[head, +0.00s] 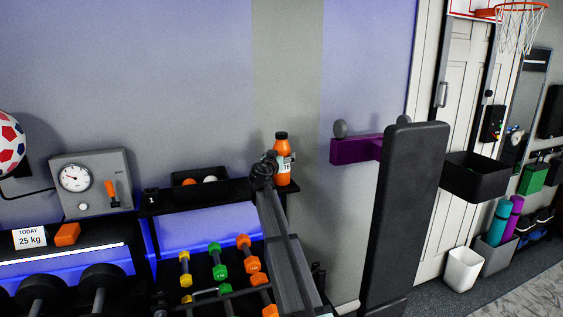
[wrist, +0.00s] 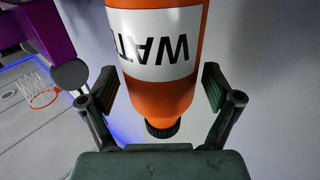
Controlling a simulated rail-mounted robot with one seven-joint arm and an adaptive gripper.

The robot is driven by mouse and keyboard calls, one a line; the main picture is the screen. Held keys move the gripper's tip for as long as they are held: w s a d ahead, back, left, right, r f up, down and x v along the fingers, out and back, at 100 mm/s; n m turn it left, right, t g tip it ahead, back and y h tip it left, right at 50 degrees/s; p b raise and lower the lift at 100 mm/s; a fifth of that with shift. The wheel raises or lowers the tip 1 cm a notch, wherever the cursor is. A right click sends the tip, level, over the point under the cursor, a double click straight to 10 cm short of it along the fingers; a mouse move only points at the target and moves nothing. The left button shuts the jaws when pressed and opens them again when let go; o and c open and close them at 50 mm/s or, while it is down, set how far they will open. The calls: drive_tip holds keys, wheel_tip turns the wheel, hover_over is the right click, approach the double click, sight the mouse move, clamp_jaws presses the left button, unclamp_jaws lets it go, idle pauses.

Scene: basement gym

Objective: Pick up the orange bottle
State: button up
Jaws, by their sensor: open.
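The orange bottle (head: 282,162) stands upright at the right end of the dark wall shelf in the head view. It has a black cap and a white label. In the wrist view the bottle (wrist: 163,98) hangs upside down in the picture, with its cap toward my gripper's palm and "WAT" readable on the label. My gripper (wrist: 158,88) is open, with one finger on each side of the bottle's upper part. Gaps show between both fingers and the bottle. In the head view my gripper (head: 264,170) is a dark shape just left of the bottle, partly overlapping it.
A black tray (head: 185,203) with an orange and a white ball sits left of the bottle on the shelf (head: 152,208). A purple bracket (head: 350,149) juts out to the right. Coloured dumbbells (head: 218,262) lie on a rack below. The wall is behind the bottle.

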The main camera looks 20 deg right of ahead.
drive_tip(key=p+x, duration=0.1)
drive_tip(key=x, duration=0.2)
drive_tip(key=shift+w+d+p, duration=0.25)
drive_tip(key=shift+w+p, duration=0.05)
drive_tip(key=shift+w, duration=0.05)
drive_tip(key=c, duration=1.1)
